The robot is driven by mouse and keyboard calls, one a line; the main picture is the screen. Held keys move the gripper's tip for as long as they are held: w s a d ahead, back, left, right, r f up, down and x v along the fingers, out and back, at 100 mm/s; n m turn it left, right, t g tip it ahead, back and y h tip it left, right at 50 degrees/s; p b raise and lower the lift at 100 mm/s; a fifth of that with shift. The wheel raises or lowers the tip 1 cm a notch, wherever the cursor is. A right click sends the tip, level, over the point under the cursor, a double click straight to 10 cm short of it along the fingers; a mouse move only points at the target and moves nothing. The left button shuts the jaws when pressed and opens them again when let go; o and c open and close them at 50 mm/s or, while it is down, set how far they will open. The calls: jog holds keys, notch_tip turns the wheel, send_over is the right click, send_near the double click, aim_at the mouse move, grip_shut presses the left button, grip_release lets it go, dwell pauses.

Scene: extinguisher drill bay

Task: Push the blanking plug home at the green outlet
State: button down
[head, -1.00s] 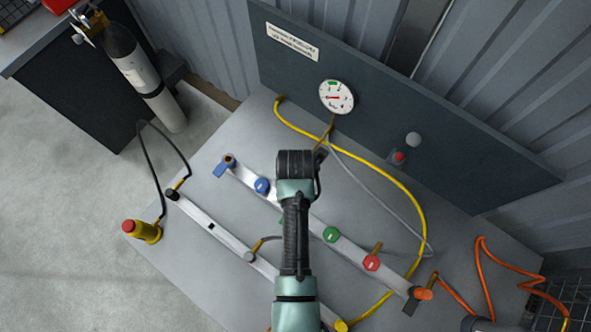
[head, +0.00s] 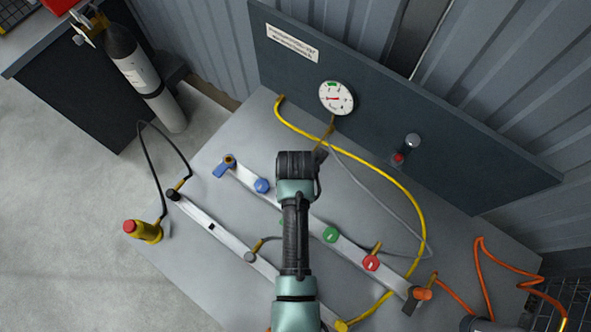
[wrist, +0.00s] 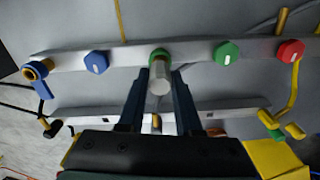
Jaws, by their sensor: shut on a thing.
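The blanking plug (wrist: 159,82) is a pale grey cylinder between my gripper's dark fingers in the wrist view. My gripper (wrist: 160,76) is shut on it. The green outlet (wrist: 159,52) shows directly behind the plug, on the far pale rail, in line with it. The plug's near end hides most of the outlet, so I cannot tell how deep the plug sits in it or whether a gap remains. In the head view my arm covers the gripper and plug, and only a sliver of green (head: 283,222) shows beside it.
The same rail carries a blue cap (wrist: 96,62), another green cap (wrist: 227,53) and a red cap (wrist: 290,52). A blue-handled valve (head: 224,166) is at its left end. A second rail (head: 232,245) lies nearer. A yellow hose (head: 385,170) loops behind; a gauge (head: 336,97) is on the panel.

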jog(key=shift+f+b, duration=0.55)
jog(key=shift+f, duration=0.25)
dwell(0.4)
jog(key=c, duration=0.5)
grip_release()
